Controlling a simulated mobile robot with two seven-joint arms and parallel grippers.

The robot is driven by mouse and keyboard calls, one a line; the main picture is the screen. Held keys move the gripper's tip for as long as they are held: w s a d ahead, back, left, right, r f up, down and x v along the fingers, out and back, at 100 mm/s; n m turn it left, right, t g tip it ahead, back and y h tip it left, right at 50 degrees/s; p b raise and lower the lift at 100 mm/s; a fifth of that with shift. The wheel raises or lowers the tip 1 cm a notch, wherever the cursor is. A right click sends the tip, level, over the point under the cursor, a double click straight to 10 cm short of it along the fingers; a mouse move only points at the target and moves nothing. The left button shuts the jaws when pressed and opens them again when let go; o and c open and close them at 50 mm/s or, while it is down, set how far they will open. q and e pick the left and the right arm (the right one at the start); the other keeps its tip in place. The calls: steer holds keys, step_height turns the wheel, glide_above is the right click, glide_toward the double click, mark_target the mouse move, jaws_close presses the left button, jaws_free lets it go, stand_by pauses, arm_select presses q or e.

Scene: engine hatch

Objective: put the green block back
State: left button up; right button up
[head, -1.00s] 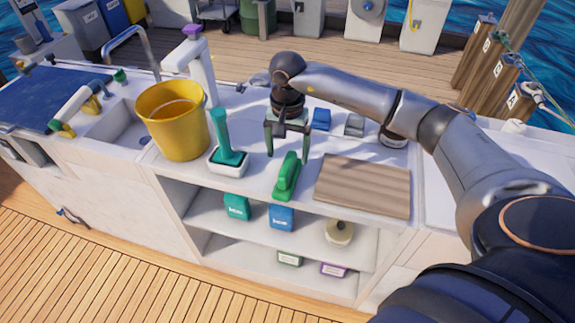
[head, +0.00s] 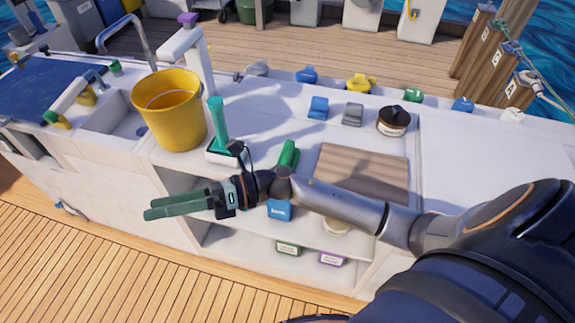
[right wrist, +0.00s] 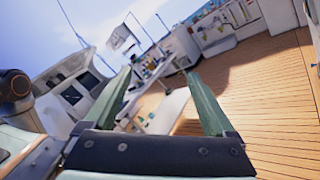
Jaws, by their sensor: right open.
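A green block-like piece (head: 288,154) with a raised handle stands on the white counter, just left of the wooden board. My right forearm hides its lower part. My right gripper (head: 148,211) is in front of the counter, pointing left, apart from the green piece. In the right wrist view its two green fingers (right wrist: 156,76) are spread, with nothing held between them. A blue block (head: 318,107) and a grey block (head: 352,114) sit farther back on the counter. My left gripper does not show.
A yellow bucket (head: 170,112) and a green-handled tool in a white holder (head: 218,135) stand to the left. The wooden board (head: 362,170) lies right. A dark jar (head: 393,121) stands behind it. Boxes, including a blue one (head: 280,210), sit on the shelves below.

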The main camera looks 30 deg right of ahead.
steer(key=d+f+m+t+h, duration=0.5)
steer(key=d+f+m+h, duration=0.15)
steer(key=m, duration=0.85)
steer(key=d+f+m+t+h, duration=0.5)
steer(key=f+m+h, duration=0.15)
steer(key=m, duration=0.75)
steer(key=s+d+f+m+g+h, duration=0.1)
steer(key=s+d+f+m+g, duration=0.1)
steer(key=s+f+m, duration=0.3)
steer(key=s+d+f+m+g+h, duration=0.2)
steer(key=s+f+m+g, duration=0.1)
steer(key=s+f+m, duration=0.3)
step_height(320, 180, down, 4)
steer(key=shift+s+d+r+g+h, duration=0.3)
steer(key=shift+s+d+g, duration=0.1)
steer(key=shift+s, duration=0.8)
steer(key=shift+a, duration=0.1)
step_height(320, 180, up, 4)
steer(key=p, duration=0.4)
